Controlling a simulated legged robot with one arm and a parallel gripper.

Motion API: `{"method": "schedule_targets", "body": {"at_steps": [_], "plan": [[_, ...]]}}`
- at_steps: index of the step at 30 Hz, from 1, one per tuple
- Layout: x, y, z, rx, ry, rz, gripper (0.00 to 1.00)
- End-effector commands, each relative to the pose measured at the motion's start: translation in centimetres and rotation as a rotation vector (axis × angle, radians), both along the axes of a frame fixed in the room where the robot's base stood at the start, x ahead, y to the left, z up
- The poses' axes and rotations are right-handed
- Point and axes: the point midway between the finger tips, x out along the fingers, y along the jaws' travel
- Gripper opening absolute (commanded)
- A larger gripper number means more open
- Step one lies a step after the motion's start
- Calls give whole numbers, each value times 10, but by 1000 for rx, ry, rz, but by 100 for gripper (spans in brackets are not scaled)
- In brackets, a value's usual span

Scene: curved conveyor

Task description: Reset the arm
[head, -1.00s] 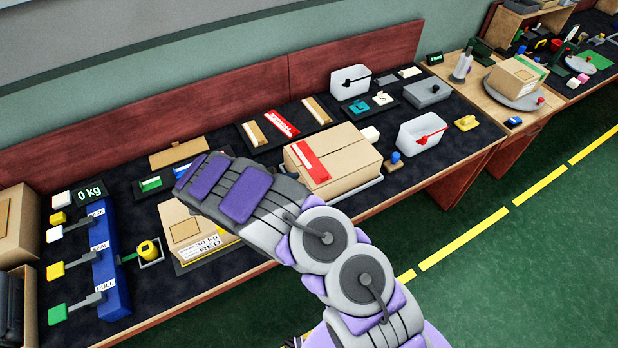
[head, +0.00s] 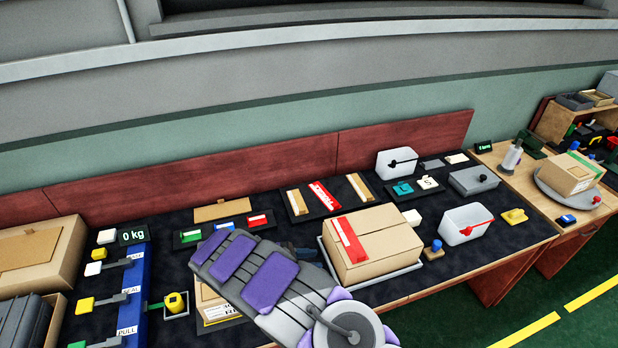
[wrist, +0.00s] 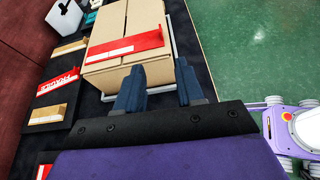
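My arm reaches from the bottom of the head view over the workbench, its grey and purple links covering part of a small labelled box (head: 212,304). In the wrist view my gripper (wrist: 158,82) shows two blue fingers spread apart with nothing between them. The gripper is mostly hidden behind the arm in the head view. A large cardboard box with red tape (head: 385,248) stands on a pale tray just right of the arm. In the wrist view that box (wrist: 130,22) lies just beyond the fingertips, and I cannot tell whether they touch it.
The dark bench top (head: 455,270) holds a FRAGILE tape board (head: 327,197), white bins (head: 466,223), a grey box (head: 474,180) and a blue lever panel (head: 133,290) at left. A red backboard (head: 250,165) runs behind. Green floor (head: 540,300) is open at right.

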Motion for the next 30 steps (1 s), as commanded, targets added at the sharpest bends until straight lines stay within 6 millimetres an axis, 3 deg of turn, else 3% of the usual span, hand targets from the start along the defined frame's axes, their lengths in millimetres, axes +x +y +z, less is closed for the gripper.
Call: {"method": "schedule_targets", "body": {"at_steps": [4,7,14,21,30], "plan": [[0,-3,4,2,-6,-10,38],[0,-17,19,15,-30,-55,38],[-16,-79,82,86,-143,-274,38],[-58,-136,139,186,-260,-525,38],[-130,-180,188,341,-398,-829,38]]}}
